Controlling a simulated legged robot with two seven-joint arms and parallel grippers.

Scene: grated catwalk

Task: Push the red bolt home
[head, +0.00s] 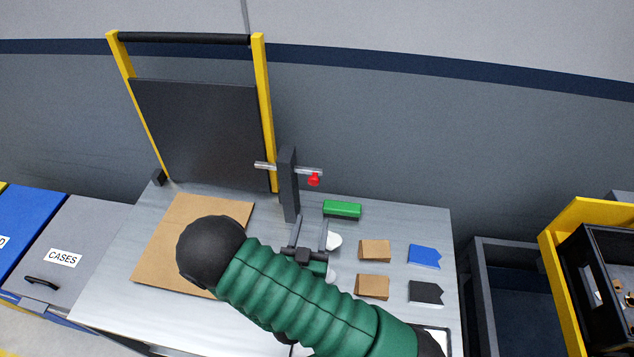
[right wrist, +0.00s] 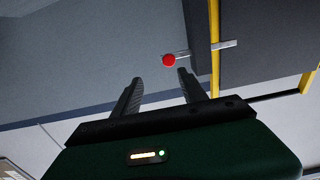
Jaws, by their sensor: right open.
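The red bolt is a silver rod with a red knob (head: 314,179) hanging at its right end. The rod runs sideways through a dark upright post (head: 289,185), and its left end shows at the right yellow upright (head: 266,120) of the gate. I cannot tell how deep it sits. My right gripper (head: 310,231) is open and empty, below the knob in the head view. In the right wrist view the red knob (right wrist: 168,60) appears just beyond the open fingertips (right wrist: 160,76), apart from them. My left gripper is not in view.
The grey bench (head: 125,265) holds a brown board (head: 185,235), a green block (head: 342,209), brown pieces (head: 374,250), a blue tag (head: 424,257) and a black tag (head: 426,292). White rounded items are partly hidden by my gripper. A grey bin (head: 510,260) stands right.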

